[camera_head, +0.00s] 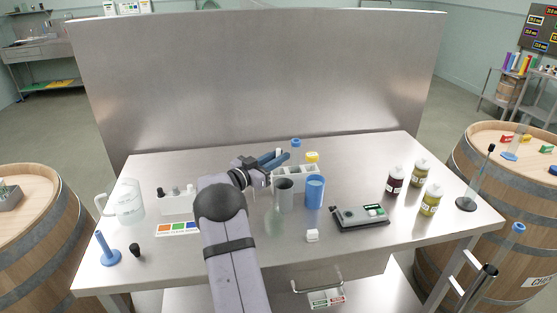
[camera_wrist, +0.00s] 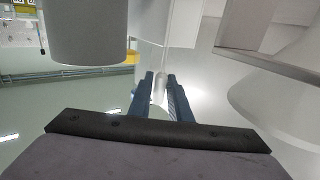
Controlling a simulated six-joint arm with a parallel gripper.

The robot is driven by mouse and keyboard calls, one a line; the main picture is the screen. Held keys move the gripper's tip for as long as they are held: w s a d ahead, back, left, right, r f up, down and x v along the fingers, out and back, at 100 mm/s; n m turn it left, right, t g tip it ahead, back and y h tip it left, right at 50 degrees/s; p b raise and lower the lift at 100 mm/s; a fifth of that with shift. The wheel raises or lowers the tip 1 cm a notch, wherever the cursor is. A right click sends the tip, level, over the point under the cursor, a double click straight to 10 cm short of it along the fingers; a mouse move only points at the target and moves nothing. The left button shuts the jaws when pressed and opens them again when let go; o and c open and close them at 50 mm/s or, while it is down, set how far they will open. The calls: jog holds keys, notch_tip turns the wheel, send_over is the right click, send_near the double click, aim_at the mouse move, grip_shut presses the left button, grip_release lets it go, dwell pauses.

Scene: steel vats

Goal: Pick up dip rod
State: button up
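My gripper (camera_head: 284,155) reaches over the rack in the middle of the table, its two dark blue fingers apart. In the wrist view the fingers (camera_wrist: 160,76) also stand apart, with a pale, narrow, rod-like thing (camera_wrist: 159,88) showing between or beyond them. It may be the dip rod, but I cannot tell for sure, nor whether the fingers touch it. In the head view I cannot make out a dip rod at the gripper. The white rack (camera_head: 311,184) is partly hidden by my arm and the vessels in front.
A black device (camera_head: 360,218) and several capped jars (camera_head: 396,180) are to the right. A clear jug (camera_head: 130,203) stands left. A steel panel (camera_head: 260,80) rises behind.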

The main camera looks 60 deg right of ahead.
jog(key=shift+d, duration=0.15)
grip_shut()
